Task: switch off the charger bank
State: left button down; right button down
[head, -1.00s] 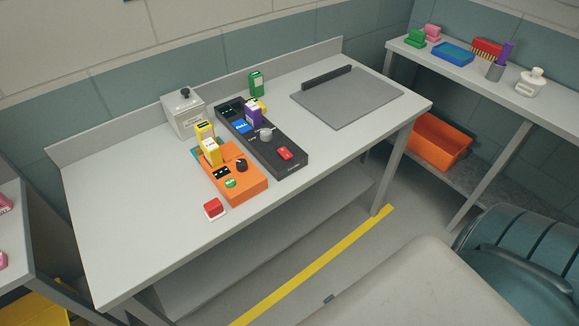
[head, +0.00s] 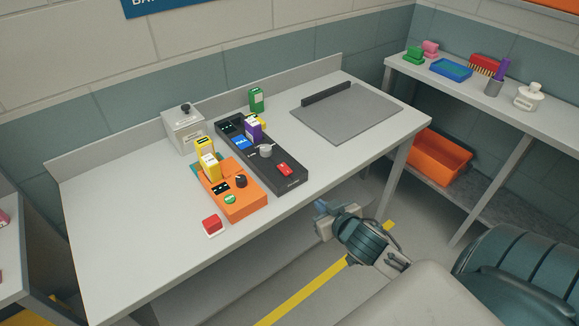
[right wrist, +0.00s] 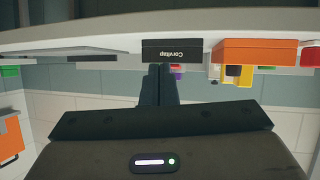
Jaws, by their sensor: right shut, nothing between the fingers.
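Two charger-like units stand side by side on the grey bench. The orange unit (head: 235,203) has a black knob (head: 241,181), a round green button (head: 230,199) and yellow batteries (head: 208,166). I cannot tell which is the charger bank. My right gripper (head: 322,208) is shut and empty, off the bench's front edge. In the right wrist view its fingers (right wrist: 160,84) point toward the black unit's front (right wrist: 172,50), apart from it. My left gripper is out of view.
A red button on a white base (head: 212,225) sits near the bench's front edge. A grey box (head: 184,131) and a green battery (head: 256,100) stand behind. A grey mat (head: 350,112) lies at right. A side shelf holds brushes and an orange bin (head: 438,158).

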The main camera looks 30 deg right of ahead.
jog(key=w+d+r+n+t+y, duration=0.1)
jog(key=w+r+t+y, duration=0.2)
jog(key=w+r, duration=0.3)
jog(key=shift+r+n+t, duration=0.25)
jog(key=shift+n+t, duration=0.15)
send_over(289, 171)
jog(key=shift+f, duration=0.65)
notch_tip(289, 171, down, 3)
jog(key=shift+r, duration=0.1)
jog(key=shift+f, duration=0.55)
